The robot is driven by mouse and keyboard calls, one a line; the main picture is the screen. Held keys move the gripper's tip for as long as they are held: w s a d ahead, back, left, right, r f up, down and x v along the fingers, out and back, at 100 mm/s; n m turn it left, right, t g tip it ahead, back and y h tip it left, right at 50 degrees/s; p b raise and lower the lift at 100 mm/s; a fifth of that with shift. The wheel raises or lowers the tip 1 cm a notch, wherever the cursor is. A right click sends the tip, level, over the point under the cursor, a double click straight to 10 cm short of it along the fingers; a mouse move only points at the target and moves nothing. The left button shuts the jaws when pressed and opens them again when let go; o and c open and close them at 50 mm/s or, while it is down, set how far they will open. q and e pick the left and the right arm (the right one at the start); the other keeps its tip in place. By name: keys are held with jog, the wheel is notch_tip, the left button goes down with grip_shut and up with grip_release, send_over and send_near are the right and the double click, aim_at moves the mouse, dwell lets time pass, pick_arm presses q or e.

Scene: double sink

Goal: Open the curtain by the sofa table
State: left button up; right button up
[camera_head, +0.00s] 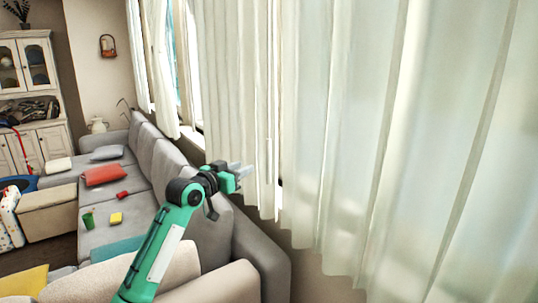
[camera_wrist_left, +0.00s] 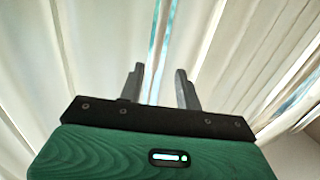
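A long white pleated curtain hangs across the window. Its left panel (camera_head: 235,80) and its wide right panel (camera_head: 400,130) meet near the middle of the head view, with a narrow dark slit low between them. My left gripper (camera_head: 240,172) is in front of the left panel's lower part, close to the slit. In the left wrist view its two grey fingers (camera_wrist_left: 160,88) stand apart with no cloth clearly between them. The curtain folds (camera_wrist_left: 100,50) hang beyond the fingertips, with a bright bluish gap (camera_wrist_left: 160,38). No sofa table can be made out. My right gripper is out of view.
A grey sofa (camera_head: 215,235) runs along the window below my left arm. Cushions, a green cup (camera_head: 88,221) and a yellow block (camera_head: 116,218) lie on it. Another curtain (camera_head: 158,65) hangs farther back. A white cabinet (camera_head: 30,100) stands far left.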

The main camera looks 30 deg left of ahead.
aim_at(267, 152)
pick_arm(q)
jog(key=w+p, duration=0.1)
jog(key=w, duration=0.3)
jog(key=w+r+p, duration=0.1)
jog(key=w+p, duration=0.1)
jog(key=w, duration=0.2)
jog(key=w+d+p, duration=0.1)
jog(key=w, duration=0.3)
jog(key=shift+r, duration=0.25)
jog(key=shift+w+d+f+p, duration=0.1)
jog(key=shift+w+p, duration=0.3)
jog(key=shift+w, duration=0.25)
jog(key=shift+c, duration=0.2)
grip_shut()
